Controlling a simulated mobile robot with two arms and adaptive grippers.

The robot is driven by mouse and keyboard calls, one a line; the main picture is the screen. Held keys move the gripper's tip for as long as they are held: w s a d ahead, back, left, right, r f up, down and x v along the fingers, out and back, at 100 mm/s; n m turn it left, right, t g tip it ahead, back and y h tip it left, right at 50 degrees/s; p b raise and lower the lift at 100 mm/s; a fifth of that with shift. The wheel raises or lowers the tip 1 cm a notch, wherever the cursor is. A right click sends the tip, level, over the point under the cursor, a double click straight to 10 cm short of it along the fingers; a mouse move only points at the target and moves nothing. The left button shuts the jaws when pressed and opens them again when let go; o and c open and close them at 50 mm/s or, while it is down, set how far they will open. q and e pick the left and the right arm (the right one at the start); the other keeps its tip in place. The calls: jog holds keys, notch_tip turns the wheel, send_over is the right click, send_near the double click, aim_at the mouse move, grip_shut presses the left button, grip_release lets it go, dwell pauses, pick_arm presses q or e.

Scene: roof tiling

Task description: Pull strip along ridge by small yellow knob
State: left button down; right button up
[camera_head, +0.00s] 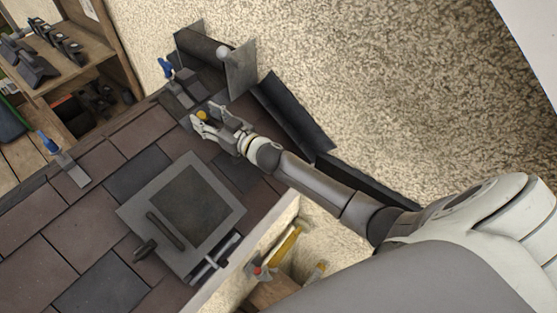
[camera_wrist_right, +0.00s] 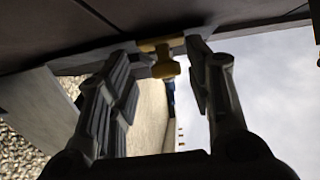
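The small yellow knob (camera_head: 202,116) shows at the upper end of the tiled roof in the head view. In the right wrist view the yellow knob (camera_wrist_right: 161,62) sits against a thin grey strip (camera_wrist_right: 50,88) that runs under the dark roof edge. My right gripper (camera_head: 206,113) is open at the knob. In the wrist view its two fingers (camera_wrist_right: 165,75) stand on either side of the knob, with a visible gap at the right finger. I cannot tell whether the left finger touches it. My left gripper is not in view.
A framed roof window (camera_head: 126,212) lies in the tiles. Blue-handled clips (camera_head: 75,172) sit along the roof edge. A dark angled trough (camera_head: 292,112) and an upright grey plate (camera_head: 240,68) stand near my right arm. Wooden shelves (camera_head: 75,75) are at upper left.

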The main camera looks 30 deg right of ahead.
jog(key=d, duration=0.2)
jog(key=w+d, duration=0.1)
jog(key=d, duration=0.1)
jog(key=shift+w+f, duration=0.1)
jog(key=shift+w, duration=0.05)
jog(key=b+v, duration=0.3)
jog(key=v, duration=0.8)
jog(key=s+f+m+g+h, duration=0.1)
jog(key=s+f, duration=0.1)
jog(key=s+f+m+g+h, duration=0.1)
jog(key=f+h, duration=0.1)
jog(key=s+f+m+h, duration=0.1)
jog(key=s+f+h, duration=0.1)
jog(key=shift+s+d+f+g, duration=0.2)
jog(key=shift+s+f+g, duration=0.15)
jog(key=shift+f+g, duration=0.05)
jog(key=s+f+g+h, duration=0.2)
jog(key=s+f+g, duration=0.3)
jog(key=s, duration=0.6)
jog(key=shift+a+f, duration=0.5)
jog(key=shift+f, duration=0.5)
jog(key=shift+s, duration=0.1)
